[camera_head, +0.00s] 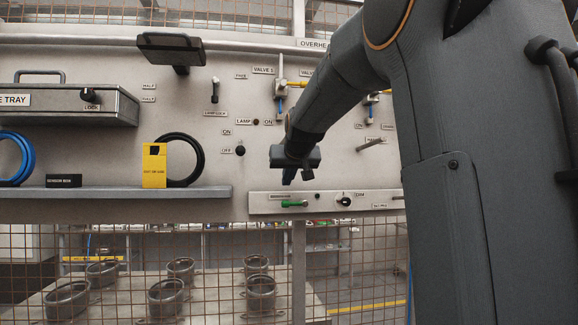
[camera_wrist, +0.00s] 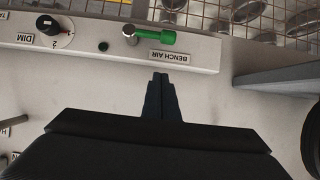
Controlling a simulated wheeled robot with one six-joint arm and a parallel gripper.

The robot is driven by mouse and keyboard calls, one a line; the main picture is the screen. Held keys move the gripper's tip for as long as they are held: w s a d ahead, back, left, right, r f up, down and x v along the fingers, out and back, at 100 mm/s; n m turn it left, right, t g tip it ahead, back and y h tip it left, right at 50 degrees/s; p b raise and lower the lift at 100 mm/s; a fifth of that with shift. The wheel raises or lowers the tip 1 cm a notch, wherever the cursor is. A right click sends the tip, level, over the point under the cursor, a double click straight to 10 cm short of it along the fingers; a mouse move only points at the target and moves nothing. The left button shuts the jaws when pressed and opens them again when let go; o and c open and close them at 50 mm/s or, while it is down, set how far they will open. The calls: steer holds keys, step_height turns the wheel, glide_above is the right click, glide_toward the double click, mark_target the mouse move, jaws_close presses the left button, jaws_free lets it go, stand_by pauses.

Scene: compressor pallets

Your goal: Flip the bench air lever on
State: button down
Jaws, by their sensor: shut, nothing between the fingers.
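The bench air lever has a green handle (camera_head: 294,203) and lies level on the front of a pale control strip on the wall panel. In the wrist view the green handle (camera_wrist: 158,37) runs sideways from a round metal pivot, beside a "BENCH AIR" label (camera_wrist: 170,57). My gripper (camera_head: 288,178) is just above the lever in the head view, pointing down. In the wrist view its fingertips (camera_wrist: 160,77) are together, close to the label and apart from the handle. Nothing is between the fingers.
The control strip (camera_head: 262,199) also carries a black dial (camera_head: 344,201), seen in the wrist view next to "DIM". A shelf (camera_head: 130,192) at left holds a yellow box (camera_head: 154,165) and coiled hoses. Valves and a lamp switch (camera_head: 240,151) sit above. Wire mesh lies below.

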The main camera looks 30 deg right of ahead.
mark_target(293, 204)
steer(key=shift+s+f+p, duration=0.2)
steer(key=shift+f+p, duration=0.5)
steer(key=shift+f, duration=1.4)
steer(key=shift+f+b, duration=0.15)
steer(key=shift+b, duration=0.2)
